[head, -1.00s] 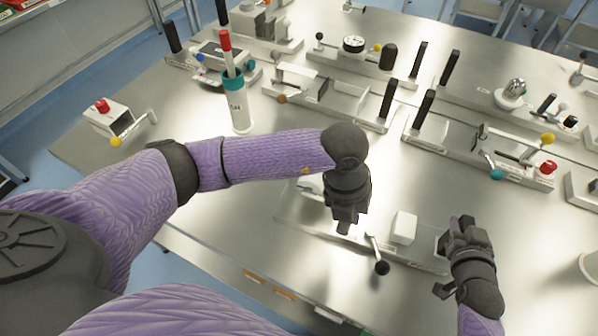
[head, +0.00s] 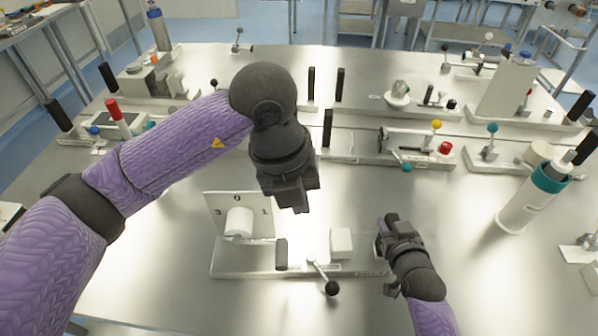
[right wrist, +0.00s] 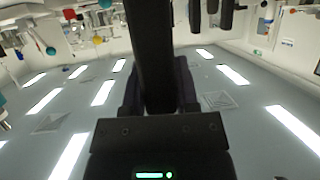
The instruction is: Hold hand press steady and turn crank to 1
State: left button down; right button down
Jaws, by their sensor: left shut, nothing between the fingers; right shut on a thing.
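The hand press has a long pale base (head: 240,271), an upright plate (head: 212,212) marked 3, 0 and 1, and a white drum (head: 239,222). A dark upright grip (head: 281,254) stands beside the drum, and a crank-like lever with a black ball knob (head: 331,288) sticks out at the front. My left gripper (head: 300,207) is shut and empty above the press, apart from it. My right gripper (head: 386,245) is at the right end of the base, shut on a dark handle (right wrist: 152,50), which fills the middle of the right wrist view.
A white block (head: 341,242) sits on the base near the lever. Several other devices line the back of the metal table. The table between them and the press is mostly clear.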

jog(key=shift+s+f, duration=0.25)
jog(key=shift+f, duration=0.15)
jog(key=shift+w+r+p, duration=0.1)
jog(key=shift+r+p, duration=0.1)
jog(key=shift+p, duration=0.25)
jog(key=shift+c, duration=1.4)
grip_release()
jog(key=shift+w+r, duration=0.15)
jog(key=shift+r, duration=0.05)
jog(key=v, duration=1.2)
